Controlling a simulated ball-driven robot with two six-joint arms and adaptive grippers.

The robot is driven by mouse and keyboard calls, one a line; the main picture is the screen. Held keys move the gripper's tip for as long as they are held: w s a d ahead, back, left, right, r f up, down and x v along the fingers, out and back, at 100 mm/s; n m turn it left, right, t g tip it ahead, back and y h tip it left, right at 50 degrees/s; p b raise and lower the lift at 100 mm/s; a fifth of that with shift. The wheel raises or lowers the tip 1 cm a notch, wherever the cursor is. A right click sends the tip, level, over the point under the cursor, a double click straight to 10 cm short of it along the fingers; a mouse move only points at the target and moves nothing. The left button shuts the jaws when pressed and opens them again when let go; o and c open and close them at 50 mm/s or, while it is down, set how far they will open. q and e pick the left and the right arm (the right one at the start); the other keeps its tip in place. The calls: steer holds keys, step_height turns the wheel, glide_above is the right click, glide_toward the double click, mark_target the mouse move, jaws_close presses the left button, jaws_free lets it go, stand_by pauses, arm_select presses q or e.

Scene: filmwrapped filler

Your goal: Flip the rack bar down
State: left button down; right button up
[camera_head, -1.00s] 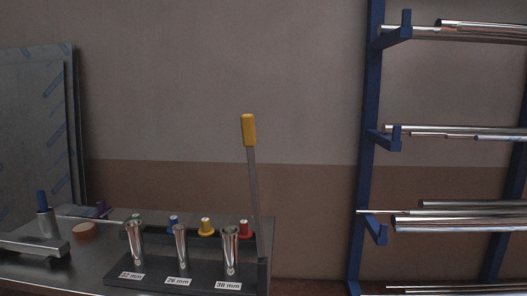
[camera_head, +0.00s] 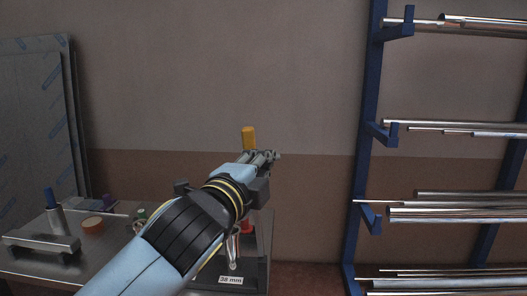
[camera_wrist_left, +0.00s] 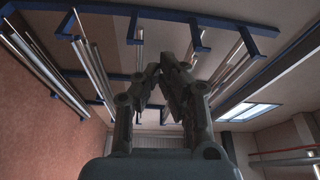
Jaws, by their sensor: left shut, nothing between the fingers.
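The rack bar stands upright at the right end of the tube rack in the head view. Its yellow grip (camera_head: 248,138) shows just above my left gripper (camera_head: 272,156), and its grey shaft is hidden behind my arm. My left gripper is shut and empty, its fingers close to the bar below the grip; I cannot tell if they touch it. In the left wrist view the fingers (camera_wrist_left: 160,70) meet at the tips, and the bar does not show there. The dark tube rack (camera_head: 257,272), with its "38 mm" label, is largely covered by my arm. My right gripper is not in view.
The rack stands on a metal bench (camera_head: 25,270) with a steel bracket (camera_head: 40,243), a blue-handled tool (camera_head: 52,205) and an orange-brown disc (camera_head: 93,225). A blue shelf frame (camera_head: 367,140) with metal tubes stands at the right. Between bench and shelf is free room.

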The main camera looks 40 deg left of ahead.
arm_select(q)
steer(key=w+a+p, duration=0.1)
steer(key=w+a, duration=0.4)
steer(key=w, duration=0.2)
steer(key=shift+w+a+p, duration=0.2)
steer(key=shift+a+p, duration=0.05)
steer(key=shift+p, duration=0.05)
steer(key=shift+f, duration=0.1)
